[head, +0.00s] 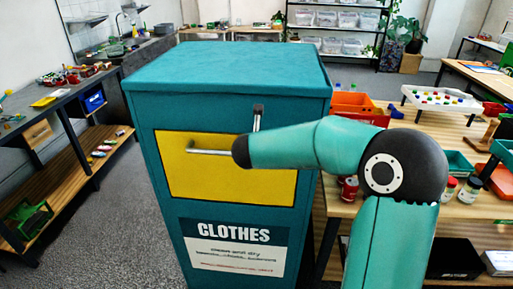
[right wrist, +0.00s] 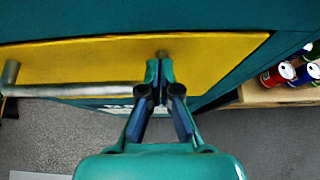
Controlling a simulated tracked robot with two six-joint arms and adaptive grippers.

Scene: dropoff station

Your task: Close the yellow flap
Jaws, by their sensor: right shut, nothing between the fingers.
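The yellow flap (head: 225,185) is on the front of the teal clothes bin (head: 225,70). It looks flush or nearly flush with the bin front; I cannot tell whether a small gap is left. A silver bar handle (head: 205,152) runs across its upper part, its right end hidden by my right arm. The right wrist view shows the flap (right wrist: 95,62) and the handle (right wrist: 75,90) close up. There my right gripper (right wrist: 164,80) is shut and empty at the handle's right end, in front of the flap; contact is unclear. My right gripper is hidden in the head view. My left gripper is out of view.
A wooden table (head: 470,205) with an orange bin (head: 355,103), jars and a red can (head: 349,188) stands close on the bin's right. A dark shelf bench (head: 75,118) is at the left. Grey floor (head: 120,210) lies clear between that bench and the bin.

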